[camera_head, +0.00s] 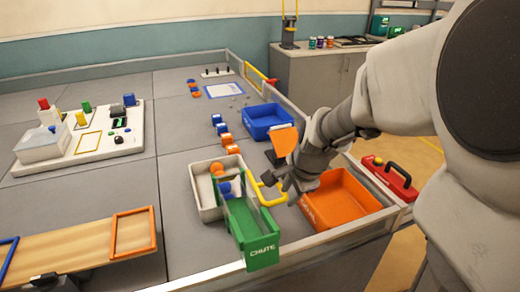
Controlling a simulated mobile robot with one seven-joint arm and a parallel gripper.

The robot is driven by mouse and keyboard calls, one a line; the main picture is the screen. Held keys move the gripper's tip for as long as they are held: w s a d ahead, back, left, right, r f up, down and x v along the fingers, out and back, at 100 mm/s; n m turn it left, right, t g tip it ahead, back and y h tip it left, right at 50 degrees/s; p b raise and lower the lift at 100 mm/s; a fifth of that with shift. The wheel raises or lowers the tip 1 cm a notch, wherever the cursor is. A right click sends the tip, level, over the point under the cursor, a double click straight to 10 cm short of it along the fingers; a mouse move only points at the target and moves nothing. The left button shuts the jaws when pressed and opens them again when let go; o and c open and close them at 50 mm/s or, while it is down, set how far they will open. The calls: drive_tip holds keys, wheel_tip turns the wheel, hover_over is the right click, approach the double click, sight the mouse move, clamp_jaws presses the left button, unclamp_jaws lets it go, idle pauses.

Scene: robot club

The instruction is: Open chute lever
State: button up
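The green chute (254,243), marked "CHUTE", stands at the table's front edge, right of centre. A yellow bar lever (268,199) is at its upper right side. My gripper (271,177) is at the lever's upper end, with its dark fingers close to the yellow bar. I cannot tell whether they touch it or how far apart they are. An orange flat piece (286,143) shows just above my gripper. I cannot tell whether it is joined to it.
A pale bin (203,200) with orange and blue balls is left of the chute. An orange bin (345,196) is right, a blue bin (262,117) behind. A red box (389,178) with a black handle is on the right edge.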

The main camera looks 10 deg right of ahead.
drive_tip(key=shift+w+r+n+p, duration=0.2)
drive_tip(key=shift+n+p, duration=0.1)
drive_tip(key=shift+n, duration=0.25)
drive_tip(key=shift+w+r+n+p, duration=0.1)
drive_tip(key=shift+r+n+p, duration=0.15)
drive_tip(key=shift+n, duration=0.3)
clamp_jaws()
wheel_tip(320, 180, up, 6)
drive_tip(key=n+g+p, duration=0.4)
drive_tip(key=n+p, duration=0.7)
drive_tip(key=n, duration=2.2)
hover_over(276, 201)
drive_tip(key=shift+n+h, duration=0.3)
wheel_tip(276, 201, down, 14)
drive_tip(key=shift+b, duration=0.7)
